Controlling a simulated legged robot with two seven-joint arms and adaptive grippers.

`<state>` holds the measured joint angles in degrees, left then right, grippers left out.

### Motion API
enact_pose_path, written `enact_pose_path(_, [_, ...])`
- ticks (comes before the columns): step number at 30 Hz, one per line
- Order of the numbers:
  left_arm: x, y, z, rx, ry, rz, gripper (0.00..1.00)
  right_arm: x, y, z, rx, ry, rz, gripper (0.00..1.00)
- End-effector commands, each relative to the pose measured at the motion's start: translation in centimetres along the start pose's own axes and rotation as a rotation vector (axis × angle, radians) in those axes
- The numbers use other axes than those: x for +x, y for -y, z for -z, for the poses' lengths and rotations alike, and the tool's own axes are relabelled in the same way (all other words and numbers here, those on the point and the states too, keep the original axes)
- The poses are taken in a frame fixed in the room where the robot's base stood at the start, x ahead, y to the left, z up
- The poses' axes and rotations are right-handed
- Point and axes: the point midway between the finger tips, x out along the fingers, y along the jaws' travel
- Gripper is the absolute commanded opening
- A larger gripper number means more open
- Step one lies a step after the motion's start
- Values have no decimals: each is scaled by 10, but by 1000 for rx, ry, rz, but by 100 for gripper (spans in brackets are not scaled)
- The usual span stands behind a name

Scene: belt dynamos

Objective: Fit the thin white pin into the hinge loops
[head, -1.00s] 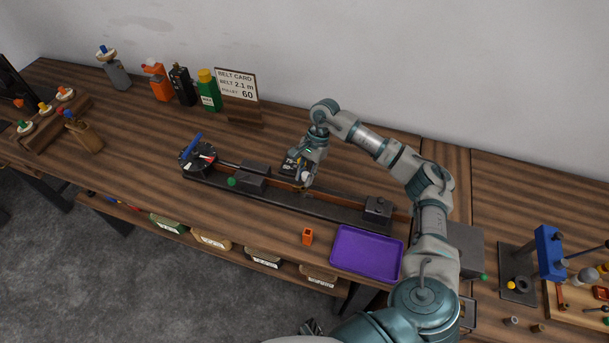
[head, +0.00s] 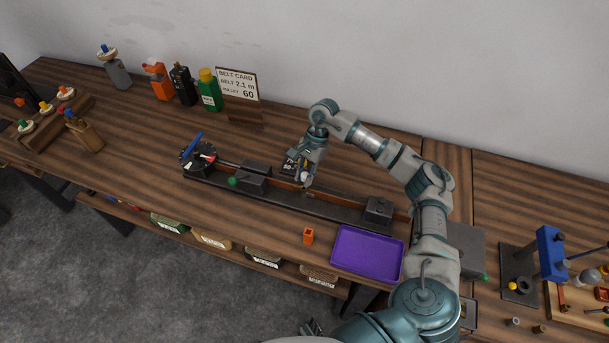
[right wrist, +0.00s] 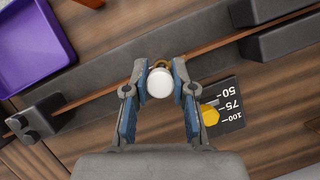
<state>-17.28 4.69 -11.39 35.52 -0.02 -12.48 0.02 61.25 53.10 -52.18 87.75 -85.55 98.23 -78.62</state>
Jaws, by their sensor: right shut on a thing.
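My right gripper (head: 306,184) is low over the belt of the long dark dynamo bench, about mid-length. In the right wrist view, its blue-padded fingers (right wrist: 158,88) are shut on the white pin (right wrist: 160,83), seen end-on as a round white head. A small brassy loop (right wrist: 162,64) shows just beyond the pin, at the brown belt (right wrist: 100,94). The pin's shaft and most of the hinge loops are hidden, so I cannot tell whether the pin is in them. A small dark shape at the head view's bottom edge may be my left gripper (head: 312,327); its jaws are unclear.
A purple tray (head: 368,253) and an orange cup (head: 308,236) stand in front of the bench. Dark blocks (head: 378,211) sit along its rail. A scale plate (right wrist: 222,105) with a yellow knob is close to my right fingers. Bottles and a belt card (head: 237,84) stand behind.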

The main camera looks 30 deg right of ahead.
Motion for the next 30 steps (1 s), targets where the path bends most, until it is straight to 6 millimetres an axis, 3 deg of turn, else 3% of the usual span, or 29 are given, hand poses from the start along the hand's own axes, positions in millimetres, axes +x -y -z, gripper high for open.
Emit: enact_pose_path(30, [20,-3,-5,0,6,-3,93,23,0,10,0,0,-1,0])
